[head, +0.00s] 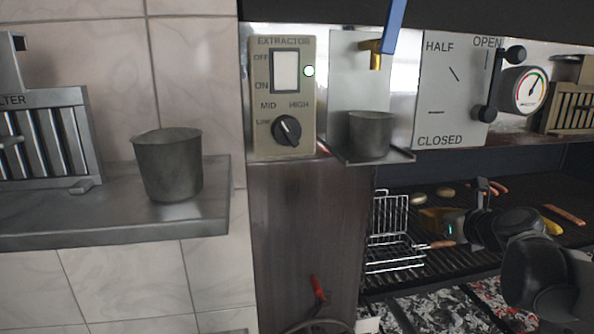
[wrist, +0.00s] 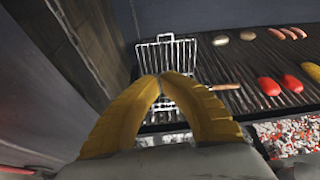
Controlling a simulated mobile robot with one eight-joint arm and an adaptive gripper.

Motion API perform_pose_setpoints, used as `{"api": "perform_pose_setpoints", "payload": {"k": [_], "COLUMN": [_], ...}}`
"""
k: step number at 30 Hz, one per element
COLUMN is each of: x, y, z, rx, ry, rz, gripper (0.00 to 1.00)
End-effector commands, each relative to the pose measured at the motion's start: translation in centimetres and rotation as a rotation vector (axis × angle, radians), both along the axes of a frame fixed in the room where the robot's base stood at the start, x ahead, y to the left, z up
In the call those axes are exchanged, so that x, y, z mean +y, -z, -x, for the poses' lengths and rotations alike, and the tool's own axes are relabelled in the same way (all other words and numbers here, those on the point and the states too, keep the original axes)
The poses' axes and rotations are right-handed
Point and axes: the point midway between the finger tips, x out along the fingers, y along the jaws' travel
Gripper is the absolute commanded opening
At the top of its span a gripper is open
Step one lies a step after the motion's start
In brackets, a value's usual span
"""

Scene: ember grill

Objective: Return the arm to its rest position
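My gripper (wrist: 160,78) shows in the wrist view as two yellow fingers that curve inward until their tips meet. I see nothing held between them. In the head view my gripper (head: 432,217) is at the right, over the grill, beside the wire basket, with its yellow fingers partly visible. My dark arm reaches in from the lower right corner.
A wire grill basket (head: 388,212) with a wooden handle stands open on the grate; it also shows in the wrist view (wrist: 178,62). Several foods lie on the grate, with embers (head: 440,309) below. A metal cup (head: 370,135) sits on a small shelf, another cup (head: 168,167) on the left shelf.

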Motion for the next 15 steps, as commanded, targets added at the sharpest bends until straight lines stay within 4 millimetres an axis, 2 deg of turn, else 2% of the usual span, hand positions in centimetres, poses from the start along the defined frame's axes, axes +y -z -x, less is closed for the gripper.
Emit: {"api": "perform_pose_setpoints", "payload": {"k": [1, 8, 11, 15], "x": [1.3, 5.6, 7.5, 10.2], "y": [1.1, 4.4, 6.4, 10.1], "z": [0.9, 5.0, 7.3, 11.6], "rx": [0.007, 0.026, 0.029, 0.023], "ry": [-0.044, -0.27, -0.396, -0.631], "rz": [0.075, 0.485, 0.688, 1.043], "gripper": [0.0, 0.0, 0.0, 0.0]}}
